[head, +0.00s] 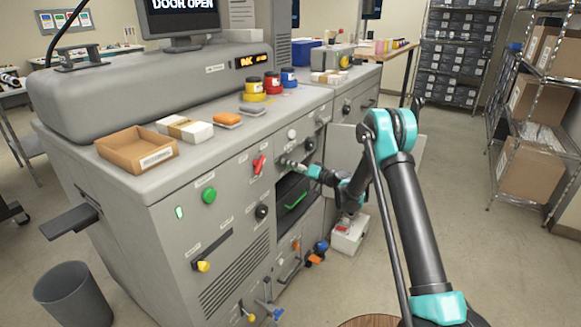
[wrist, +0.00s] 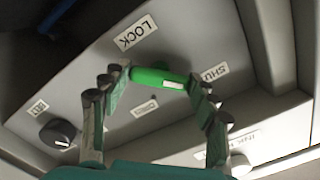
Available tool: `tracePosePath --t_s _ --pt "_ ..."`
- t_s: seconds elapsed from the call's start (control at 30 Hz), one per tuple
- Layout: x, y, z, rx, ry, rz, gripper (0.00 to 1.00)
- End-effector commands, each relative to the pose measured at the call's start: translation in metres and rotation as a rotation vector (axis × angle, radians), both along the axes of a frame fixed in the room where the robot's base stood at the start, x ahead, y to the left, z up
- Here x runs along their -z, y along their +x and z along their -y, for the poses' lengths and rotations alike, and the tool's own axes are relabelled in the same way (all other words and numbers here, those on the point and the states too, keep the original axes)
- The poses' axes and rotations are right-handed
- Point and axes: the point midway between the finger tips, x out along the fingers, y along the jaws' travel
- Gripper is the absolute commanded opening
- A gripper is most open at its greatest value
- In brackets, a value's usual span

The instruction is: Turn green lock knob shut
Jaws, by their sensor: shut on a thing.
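The green lock knob (wrist: 160,77) is a bar-shaped handle on the grey panel in the wrist view. It lies nearly level there, between a LOCK label (wrist: 135,32) at upper left and a partly covered label beginning "SHU" (wrist: 214,73) at right. My gripper (wrist: 158,82) is shut on the knob, with one finger at each end of the bar. In the head view my gripper (head: 293,164) is at the machine's front panel, above a dark open bay (head: 291,192). The knob cannot be made out there behind the fingers.
A black knob (wrist: 58,133) and a light knob (wrist: 240,165) flank my fingers in the wrist view. A red switch (head: 259,164) and a black knob (head: 262,211) sit left of my gripper. A screen (head: 183,18) reads DOOR OPEN. Open floor lies to the right.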

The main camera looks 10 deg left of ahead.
Motion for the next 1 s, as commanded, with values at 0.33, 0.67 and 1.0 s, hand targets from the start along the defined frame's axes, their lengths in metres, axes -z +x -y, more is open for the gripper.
tracePosePath --t_s 0.33,0.67,1.0 --pt "0.0004 -0.0003 -0.0005 -0.001 -0.005 0.012 0.31" --pt "0.0003 -0.0001 -0.0002 -0.001 -0.005 0.011 0.81" --pt "0.0001 -0.001 0.0037 0.001 -0.004 0.01 0.81"
